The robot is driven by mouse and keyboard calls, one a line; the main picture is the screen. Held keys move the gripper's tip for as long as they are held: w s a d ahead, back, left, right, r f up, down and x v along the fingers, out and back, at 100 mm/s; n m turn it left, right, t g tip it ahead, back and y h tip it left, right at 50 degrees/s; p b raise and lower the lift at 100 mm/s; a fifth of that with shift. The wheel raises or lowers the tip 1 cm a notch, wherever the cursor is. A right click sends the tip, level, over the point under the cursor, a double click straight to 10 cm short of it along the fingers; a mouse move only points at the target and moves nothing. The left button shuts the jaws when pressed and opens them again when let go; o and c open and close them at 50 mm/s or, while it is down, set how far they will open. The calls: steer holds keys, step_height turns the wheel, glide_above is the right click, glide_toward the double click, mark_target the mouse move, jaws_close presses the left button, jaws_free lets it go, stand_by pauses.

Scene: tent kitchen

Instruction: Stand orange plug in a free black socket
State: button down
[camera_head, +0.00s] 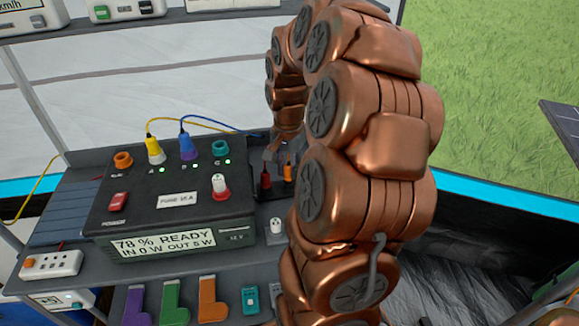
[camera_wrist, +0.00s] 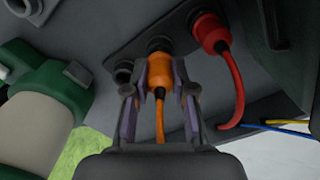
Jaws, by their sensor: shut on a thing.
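The orange plug (camera_wrist: 160,70) with its orange cable is between the fingers of my gripper (camera_wrist: 160,95), which is shut on it. Its front end is at the middle socket of a black socket strip (camera_wrist: 182,35). The plug lines up with that socket, but I cannot tell how deep it sits. A red plug (camera_wrist: 212,32) stands in the socket to the right. The socket to the left (camera_wrist: 123,73) shows no plug. In the head view the orange plug (camera_head: 287,173) is small beside my arm, and my gripper (camera_head: 278,155) is partly hidden.
A green and cream object (camera_wrist: 45,110) is close on the left in the wrist view. Cables hang at the right.

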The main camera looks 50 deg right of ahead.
steer(key=shift+f+b, duration=0.4)
steer(key=shift+f, duration=0.3)
steer(key=c, duration=0.9)
jaws_free()
step_height(320, 180, up, 11)
steer(key=shift+w+f, duration=0.1)
steer(key=shift+r, duration=0.55)
